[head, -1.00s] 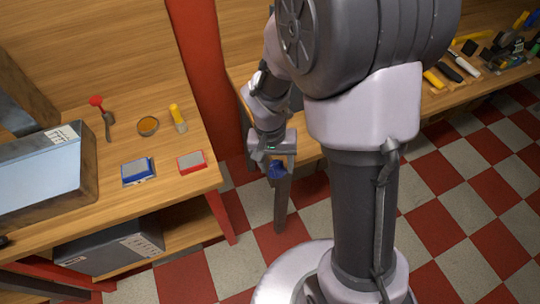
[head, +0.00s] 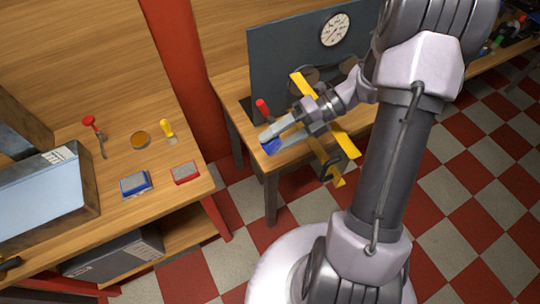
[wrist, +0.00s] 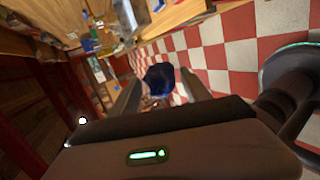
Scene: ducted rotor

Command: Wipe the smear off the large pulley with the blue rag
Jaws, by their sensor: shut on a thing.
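The blue rag (head: 271,146) is held at the tips of my gripper (head: 275,140), over the front left corner of the middle bench. In the wrist view the rag (wrist: 160,78) is a dark blue bundle between the two fingers, with floor behind it. Behind my wrist, a dark upright panel carries two brownish round discs, one at left (head: 303,76) and one at right (head: 349,66), which look like pulleys. My arm and yellow bars partly cover them. I cannot tell which is the large pulley, and I see no smear. The rag is apart from both discs.
Yellow bars (head: 342,137) cross close to my wrist in front of the panel (head: 275,55). A gauge (head: 334,30) is at its top. A red-handled tool (head: 263,108) stands near the rag.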

